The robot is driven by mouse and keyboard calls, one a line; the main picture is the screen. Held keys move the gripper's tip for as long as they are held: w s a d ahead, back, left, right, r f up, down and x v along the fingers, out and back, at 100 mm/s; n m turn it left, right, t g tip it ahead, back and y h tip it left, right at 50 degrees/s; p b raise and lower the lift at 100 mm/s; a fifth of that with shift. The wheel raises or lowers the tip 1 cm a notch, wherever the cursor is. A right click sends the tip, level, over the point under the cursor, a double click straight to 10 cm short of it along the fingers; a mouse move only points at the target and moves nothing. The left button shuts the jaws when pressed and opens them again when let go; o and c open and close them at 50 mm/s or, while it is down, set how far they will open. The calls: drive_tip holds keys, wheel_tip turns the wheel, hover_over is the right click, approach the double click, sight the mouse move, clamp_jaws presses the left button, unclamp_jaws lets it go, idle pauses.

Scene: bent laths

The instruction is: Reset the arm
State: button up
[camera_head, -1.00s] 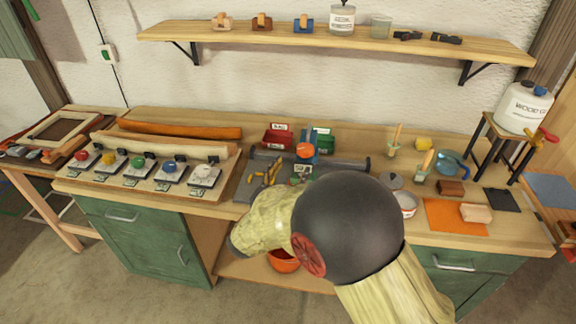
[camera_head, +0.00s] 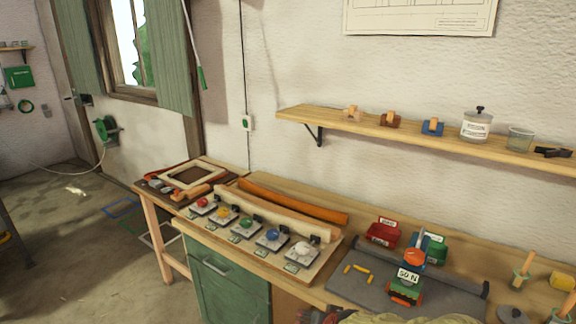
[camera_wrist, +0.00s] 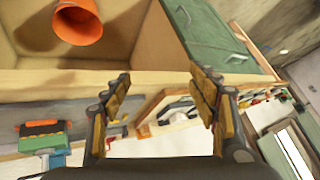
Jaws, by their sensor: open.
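My gripper (camera_wrist: 158,82) is open and empty in the wrist view, its two fingers spread apart with nothing between them. The wrist picture looks upside down, with the bench edge running across behind the fingers. In the head view only a pale sleeve-like part of my arm shows at the bottom edge, beside the bench front; the fingers cannot be made out there.
The bench carries a lath board with coloured knobs (camera_head: 246,224), an orange lath (camera_head: 292,201), a "50 N" device (camera_head: 405,285) and a red bin (camera_head: 382,232). A wall shelf (camera_head: 400,130) hangs above. An orange bucket (camera_wrist: 77,22) sits under the bench. Floor at left is open.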

drive_tip(key=s+d+r+n+g, duration=0.1)
drive_tip(key=s+d+r, duration=0.15)
drive_tip(key=s, duration=0.45)
drive_tip(key=s+d+r+n+g, duration=0.1)
drive_tip(key=s+r+g, duration=0.1)
drive_tip(key=s+r, duration=0.3)
drive_tip(key=s+d+r+n+g, duration=0.1)
drive_tip(key=s+d+r, duration=0.1)
drive_tip(key=s, duration=0.6)
drive_tip(key=s+d+r+t+h, duration=0.1)
drive_tip(key=s+d+r+t, duration=0.1)
drive_tip(key=d+r, duration=0.3)
wheel_tip(320, 180, up, 3)
drive_tip(key=shift+s+d+r+m+h, duration=0.1)
drive_tip(key=shift+s+d+m+h, duration=0.25)
drive_tip(key=shift+s, duration=0.45)
